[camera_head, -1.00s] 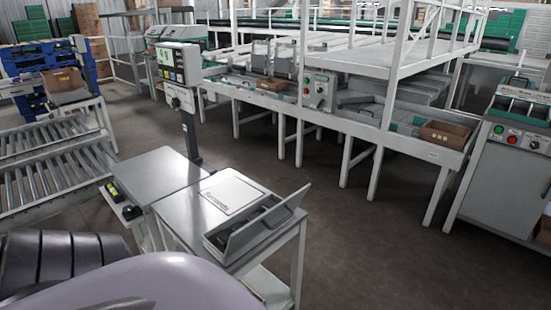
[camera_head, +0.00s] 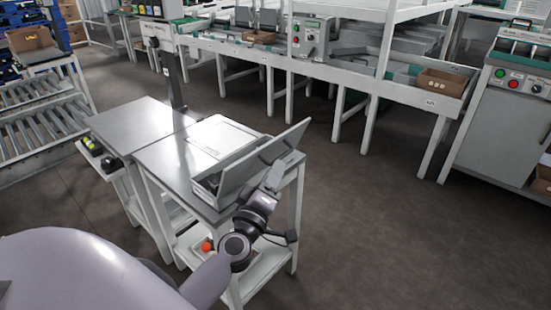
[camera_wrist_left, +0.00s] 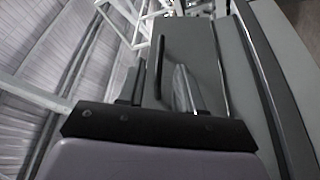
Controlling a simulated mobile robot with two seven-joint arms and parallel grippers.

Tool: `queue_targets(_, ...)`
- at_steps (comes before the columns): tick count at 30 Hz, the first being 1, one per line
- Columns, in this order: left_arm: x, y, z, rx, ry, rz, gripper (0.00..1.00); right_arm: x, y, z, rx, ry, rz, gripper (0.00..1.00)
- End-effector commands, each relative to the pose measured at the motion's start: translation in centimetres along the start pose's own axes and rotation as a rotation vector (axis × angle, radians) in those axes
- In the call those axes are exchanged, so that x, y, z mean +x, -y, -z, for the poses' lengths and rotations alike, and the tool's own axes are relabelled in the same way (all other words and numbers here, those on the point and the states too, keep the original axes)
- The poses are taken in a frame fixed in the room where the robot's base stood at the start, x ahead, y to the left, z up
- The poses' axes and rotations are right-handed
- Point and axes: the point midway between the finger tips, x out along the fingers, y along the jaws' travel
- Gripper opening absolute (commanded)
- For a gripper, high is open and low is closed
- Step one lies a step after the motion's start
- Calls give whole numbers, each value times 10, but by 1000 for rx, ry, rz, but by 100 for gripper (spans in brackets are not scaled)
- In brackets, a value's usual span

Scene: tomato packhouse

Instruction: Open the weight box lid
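The weight box (camera_head: 207,186) is a low grey box on the metal table, and its dark inside shows in the head view. Its grey lid (camera_head: 250,170) stands raised and tilted along the box's near right side. My left gripper (camera_head: 273,176) is at the lid's near outer face, close to its right half. I cannot tell if it touches. In the left wrist view the two fingers (camera_wrist_left: 158,90) are apart, with a grey panel and a dark bar beyond them. I see nothing clearly held between them. My right gripper is in neither view.
A flat light panel (camera_head: 222,138) lies on the table behind the box. A second metal table (camera_head: 135,125) adjoins on the left, with a small side tray (camera_head: 92,160). A shelf (camera_head: 255,272) sits below my left arm. The floor to the right is clear.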

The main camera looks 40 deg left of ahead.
Motion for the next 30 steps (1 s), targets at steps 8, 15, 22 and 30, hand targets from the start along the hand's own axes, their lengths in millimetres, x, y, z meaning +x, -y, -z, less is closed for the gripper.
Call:
queue_targets(8, 38, -1, 1, 1, -1, -2, 36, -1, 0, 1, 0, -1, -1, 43)
queue_targets(15, 58, 0, 0, 2, 1, -1, 36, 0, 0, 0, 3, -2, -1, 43)
queue_targets(22, 61, 0, 0, 2, 2, 0, 36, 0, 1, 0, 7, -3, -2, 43)
queue_targets(30, 61, 0, 0, 2, 2, -1, 0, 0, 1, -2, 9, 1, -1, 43)
